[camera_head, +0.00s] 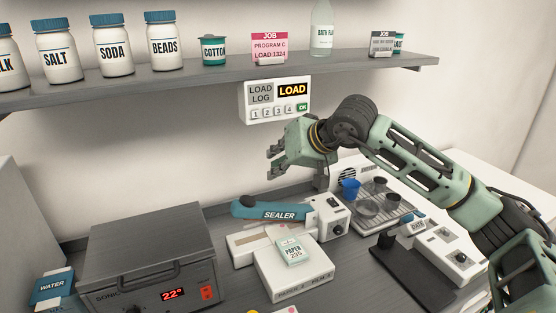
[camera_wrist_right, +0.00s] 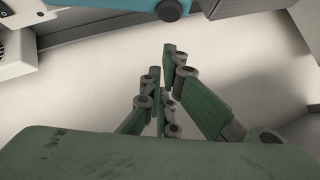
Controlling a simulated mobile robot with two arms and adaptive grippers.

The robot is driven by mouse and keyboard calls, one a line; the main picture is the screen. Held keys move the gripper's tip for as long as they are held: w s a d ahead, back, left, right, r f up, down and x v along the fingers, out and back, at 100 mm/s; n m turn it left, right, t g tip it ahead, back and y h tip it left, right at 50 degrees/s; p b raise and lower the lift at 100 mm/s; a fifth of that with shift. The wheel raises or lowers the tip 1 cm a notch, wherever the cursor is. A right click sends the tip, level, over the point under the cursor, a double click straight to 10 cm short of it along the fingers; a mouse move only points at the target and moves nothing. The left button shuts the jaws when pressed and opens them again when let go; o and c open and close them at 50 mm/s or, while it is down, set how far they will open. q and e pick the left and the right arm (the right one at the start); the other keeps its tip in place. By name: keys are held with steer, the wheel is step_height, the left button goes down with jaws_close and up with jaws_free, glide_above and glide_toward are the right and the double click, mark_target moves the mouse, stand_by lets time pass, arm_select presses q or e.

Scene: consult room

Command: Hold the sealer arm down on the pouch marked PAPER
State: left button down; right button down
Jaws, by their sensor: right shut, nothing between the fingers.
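The teal sealer arm (camera_head: 262,212), lettered SEALER, stretches left from a white housing (camera_head: 331,217) with a dark knob. It sits above the white sealer base (camera_head: 243,246); whether it touches it I cannot tell. A pouch marked PAPER 235 (camera_head: 291,251) lies on the white block in front of the arm. My right gripper (camera_head: 271,161) is shut and empty, in the air above the sealer arm, apart from it. In the right wrist view, the gripper's fingers (camera_wrist_right: 163,65) point toward a teal part (camera_wrist_right: 120,4) at the top edge. My left gripper is out of view.
A grey sonic bath (camera_head: 150,255) reading 22° stands at left. A rack with blue and dark cups (camera_head: 350,188) and a white device (camera_head: 450,250) are at right. A LOAD panel (camera_head: 275,101) hangs on the wall behind my gripper, below a shelf (camera_head: 200,76) of jars.

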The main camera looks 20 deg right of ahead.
steer(key=p, duration=0.2)
glide_above(258, 204)
steer(key=d, duration=0.2)
step_height(258, 204, down, 4)
steer(key=r, duration=0.1)
steer(key=f, duration=0.1)
steer(key=a+f+p, duration=0.1)
steer(key=f, duration=0.1)
steer(key=shift+w+a+f+p, duration=0.1)
steer(key=shift+a+f+p, duration=0.15)
steer(key=shift+f+p, duration=0.15)
steer(key=shift+a+f, duration=0.15)
steer(key=shift+f, duration=0.35)
